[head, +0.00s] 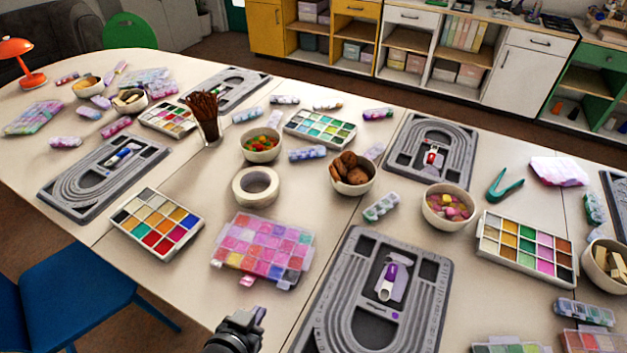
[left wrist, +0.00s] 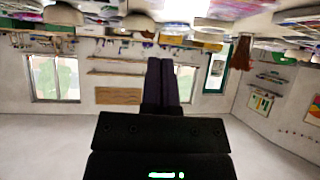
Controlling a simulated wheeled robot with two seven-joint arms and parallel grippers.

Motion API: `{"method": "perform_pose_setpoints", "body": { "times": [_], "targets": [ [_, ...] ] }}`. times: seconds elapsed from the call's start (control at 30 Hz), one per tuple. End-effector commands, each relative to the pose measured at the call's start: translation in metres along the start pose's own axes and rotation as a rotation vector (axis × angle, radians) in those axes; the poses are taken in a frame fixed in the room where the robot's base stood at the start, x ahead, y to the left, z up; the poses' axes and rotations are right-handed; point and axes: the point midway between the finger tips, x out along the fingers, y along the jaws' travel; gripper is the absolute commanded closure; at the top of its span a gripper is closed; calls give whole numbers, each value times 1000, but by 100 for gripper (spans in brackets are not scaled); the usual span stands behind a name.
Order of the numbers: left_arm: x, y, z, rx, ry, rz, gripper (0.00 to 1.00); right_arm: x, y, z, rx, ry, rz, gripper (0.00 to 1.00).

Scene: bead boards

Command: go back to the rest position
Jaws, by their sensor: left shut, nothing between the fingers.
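My left gripper (head: 257,314) shows at the bottom edge of the head view, in front of the table's near edge. Its fingers are shut with nothing between them. In the left wrist view the two dark fingers (left wrist: 161,82) lie together, and the room appears upside down behind them. The pink bead box (head: 262,250) lies on the table just beyond the gripper, apart from it. My right gripper is in neither view.
The long white table (head: 300,205) is crowded with bead boards, such as the near grey board (head: 437,300), bead trays (head: 157,222), bowls (head: 352,182) and a tape roll (head: 255,186). A blue chair (head: 75,295) stands at the lower left. Cabinets (head: 520,75) line the back.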

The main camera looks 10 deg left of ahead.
Motion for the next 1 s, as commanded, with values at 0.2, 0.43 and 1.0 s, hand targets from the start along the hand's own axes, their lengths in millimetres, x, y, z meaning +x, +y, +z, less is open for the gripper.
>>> {"method": "perform_pose_setpoints", "body": {
  "times": [0.2,0.43,1.0],
  "targets": [
    [-37,8,0,8,-296,-2,100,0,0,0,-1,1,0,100],
    [-86,9,2,3,-543,-26,100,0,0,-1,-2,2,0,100],
    [-42,9,130,3,-780,-33,100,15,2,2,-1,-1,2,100]
  ]
}}
